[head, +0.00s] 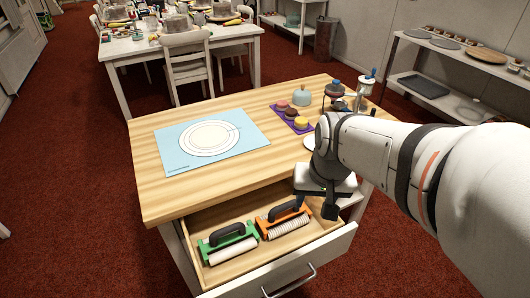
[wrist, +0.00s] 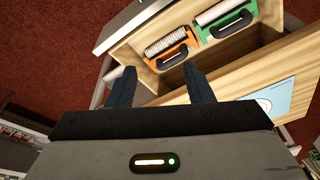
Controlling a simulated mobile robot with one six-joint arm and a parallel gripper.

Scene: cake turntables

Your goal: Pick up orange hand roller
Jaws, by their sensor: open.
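The orange hand roller (head: 283,222) lies in the open drawer (head: 285,262), with a black handle and a pale ridged roller. It also shows in the wrist view (wrist: 172,50), beyond my fingertips. A green hand roller (head: 228,243) with a smooth white roller lies to its left in the head view. It shows to the right of the orange one in the wrist view (wrist: 220,22). My gripper (wrist: 160,78) is open and empty. In the head view my gripper (head: 318,208) is above the right part of the drawer, close to the orange roller, its fingers partly hidden.
The wooden tabletop (head: 160,200) overhangs the drawer. On it are a blue mat (head: 180,160) with a white disc, a purple tray (head: 283,112) of small cakes, and a pale blue domed item (head: 302,94). Another table (head: 130,50) and a shelf (head: 440,95) stand behind.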

